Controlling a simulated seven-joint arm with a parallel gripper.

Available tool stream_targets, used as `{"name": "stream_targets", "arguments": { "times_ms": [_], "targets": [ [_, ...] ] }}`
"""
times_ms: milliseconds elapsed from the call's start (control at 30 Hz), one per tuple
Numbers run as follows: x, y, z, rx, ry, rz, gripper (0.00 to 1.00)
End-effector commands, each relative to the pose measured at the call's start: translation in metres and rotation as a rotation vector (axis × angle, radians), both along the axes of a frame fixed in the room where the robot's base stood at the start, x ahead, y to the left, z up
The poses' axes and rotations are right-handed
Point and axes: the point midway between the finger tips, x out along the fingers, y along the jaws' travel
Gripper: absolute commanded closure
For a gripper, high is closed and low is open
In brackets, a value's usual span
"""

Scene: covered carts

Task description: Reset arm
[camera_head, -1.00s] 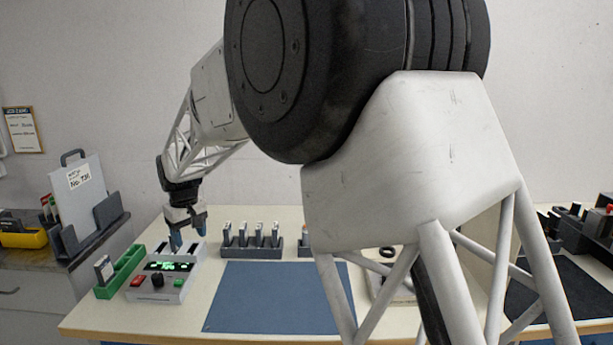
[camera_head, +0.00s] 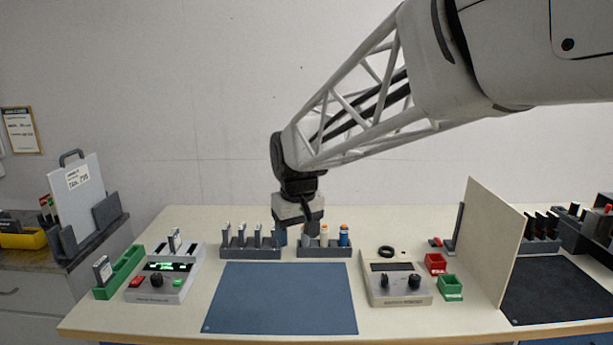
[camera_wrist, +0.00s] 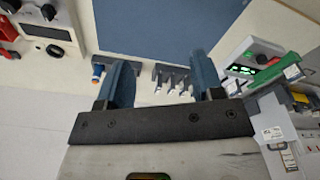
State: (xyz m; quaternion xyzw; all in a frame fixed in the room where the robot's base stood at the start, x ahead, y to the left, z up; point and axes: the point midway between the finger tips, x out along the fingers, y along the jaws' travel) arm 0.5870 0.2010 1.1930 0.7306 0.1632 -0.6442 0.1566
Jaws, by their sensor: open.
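My gripper (camera_head: 297,232) hangs from my arm near the back middle of the table, over the gap between two dark racks. In the wrist view its two blue fingers (camera_wrist: 166,85) are spread apart with nothing held between them. The left rack (camera_head: 250,252) holds several upright white-topped modules. The right rack (camera_head: 325,252) holds a few upright cylinders, one of them blue (camera_head: 344,235); my gripper partly hides its left end. Whether my fingertips touch anything is hidden in the head view.
A device with a lit green display (camera_head: 167,267) stands left, beside a green tray (camera_head: 120,272). The blue mat (camera_head: 282,298) is bare. Another device (camera_head: 396,282) stands right, near red (camera_head: 435,263) and green (camera_head: 450,288) bins and an upright panel (camera_head: 490,240).

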Motion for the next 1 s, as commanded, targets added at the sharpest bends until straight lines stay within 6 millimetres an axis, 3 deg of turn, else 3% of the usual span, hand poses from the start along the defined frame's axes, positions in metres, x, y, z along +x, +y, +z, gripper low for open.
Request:
{"name": "stream_targets", "arguments": {
  "times_ms": [100,400,700,1000],
  "targets": [
    [-0.024,-0.030,0.003,0.005,-0.011,-0.047,0.39],
    [-0.086,-0.093,0.001,0.015,-0.035,-0.161,0.39],
    [-0.152,-0.144,-0.010,0.024,-0.062,-0.275,0.39],
    [-0.219,-0.183,-0.031,0.032,-0.086,-0.386,0.39]
  ]
}}
